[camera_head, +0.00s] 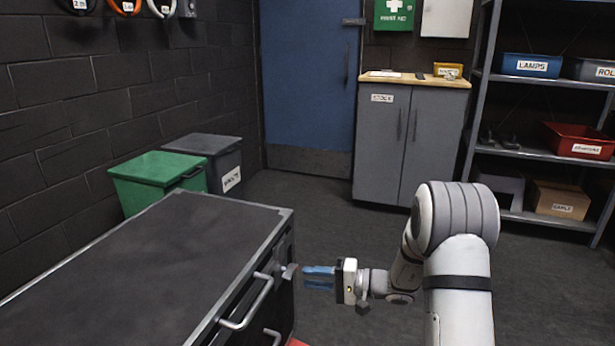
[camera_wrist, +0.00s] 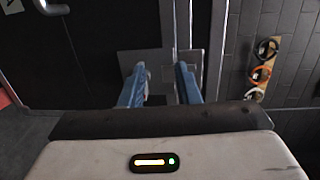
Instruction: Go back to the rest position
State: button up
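My gripper (camera_head: 318,277) is at the end of my white and grey arm, just right of the front side of the dark workbench (camera_head: 140,265). Its blue fingers point left toward the bench. In the wrist view, the two fingers of my gripper (camera_wrist: 160,80) stand apart with a gap between them, and I see nothing held. A small grey piece (camera_head: 290,271) on the bench front lies close to the fingertips. I cannot tell whether they touch.
Metal handles (camera_head: 248,303) stick out of the bench front. A green bin (camera_head: 158,180) and a grey bin (camera_head: 213,158) stand behind the bench. A grey cabinet (camera_head: 408,140), a blue door (camera_head: 308,80) and a shelf rack (camera_head: 545,155) are at the back. Floor between them is clear.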

jog(key=s+r+n+g+h+p, duration=0.2)
jog(key=s+r+g+h+p, duration=0.1)
jog(key=s+r+p, duration=0.75)
jog(key=s+r+n+g+h+p, duration=0.1)
jog(key=s+r+g+h+p, duration=0.4)
jog(key=r, duration=0.9)
jog(key=s+d+r+t+h+p, duration=0.3)
jog(key=s+d+r+p, duration=0.3)
jog(key=r+p, duration=0.3)
jog(key=s+d+r+t+h+p, duration=0.3)
jog(key=s+d+r+h+p, duration=0.2)
jog(key=r, duration=0.5)
jog(key=s+d+p, duration=0.1)
jog(key=s+p, duration=0.1)
jog(key=p, duration=0.1)
jog(key=shift+s+d+r+p, duration=0.2)
jog(key=shift+d+r+p, duration=0.05)
jog(key=shift+r+p, duration=0.15)
